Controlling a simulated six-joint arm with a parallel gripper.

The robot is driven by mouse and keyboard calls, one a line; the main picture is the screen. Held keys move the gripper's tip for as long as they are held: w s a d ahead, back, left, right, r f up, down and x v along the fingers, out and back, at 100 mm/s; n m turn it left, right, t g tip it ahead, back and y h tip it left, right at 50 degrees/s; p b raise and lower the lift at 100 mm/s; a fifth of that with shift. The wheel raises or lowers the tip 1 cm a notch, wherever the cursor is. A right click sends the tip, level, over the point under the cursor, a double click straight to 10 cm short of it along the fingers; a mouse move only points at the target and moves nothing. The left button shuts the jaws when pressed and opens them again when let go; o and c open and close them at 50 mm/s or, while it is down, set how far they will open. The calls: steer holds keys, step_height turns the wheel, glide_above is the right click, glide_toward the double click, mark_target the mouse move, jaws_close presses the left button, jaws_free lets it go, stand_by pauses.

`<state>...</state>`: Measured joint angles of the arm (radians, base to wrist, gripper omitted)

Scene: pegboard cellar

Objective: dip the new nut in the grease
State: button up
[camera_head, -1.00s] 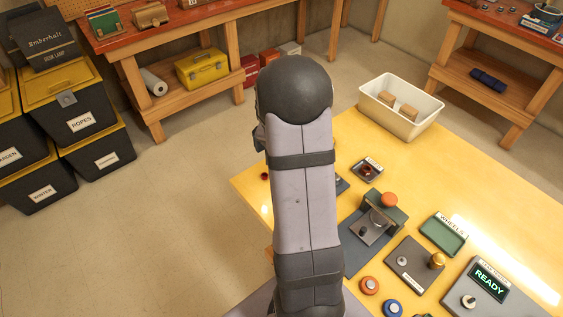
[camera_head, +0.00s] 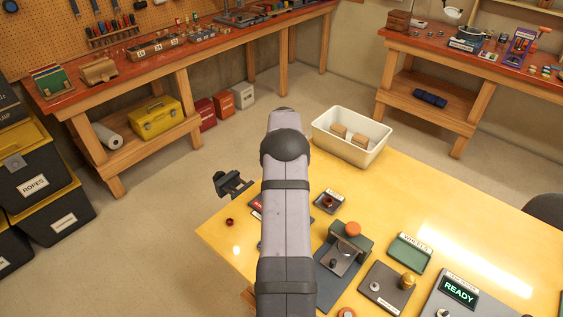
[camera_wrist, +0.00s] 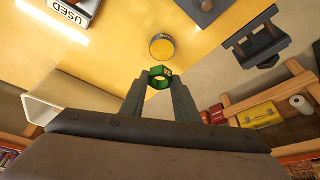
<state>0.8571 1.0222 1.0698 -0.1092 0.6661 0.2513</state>
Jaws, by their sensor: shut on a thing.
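My gripper (camera_wrist: 160,84) is shut on a green hex nut (camera_wrist: 160,71) with an open hole, held at the fingertips. A small round tin of yellow grease (camera_wrist: 162,47) sits on the yellow table just past the nut in the wrist view. The nut appears above the table and apart from the tin; its exact height is unclear. In the head view my arm hides the gripper, nut and tin.
A tray labelled USED (camera_wrist: 68,13) and a white bin (camera_wrist: 45,98) are left in the wrist view. A black bracket (camera_wrist: 257,45) stands at the table edge on the right. A small dark red piece (camera_head: 229,222) lies near the table's left edge.

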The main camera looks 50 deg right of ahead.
steer(key=shift+f, duration=0.1)
steer(key=shift+f+b, duration=1.5)
steer(key=shift+f, duration=1.4)
steer(key=shift+f+b, duration=0.6)
steer(key=shift+f, duration=0.05)
stand_by(1.0)
steer(key=shift+r, duration=0.15)
step_height(320, 180, up, 7)
steer(key=p, duration=0.3)
steer(key=shift+p, duration=0.35)
steer(key=shift+w, duration=0.1)
stand_by(0.4)
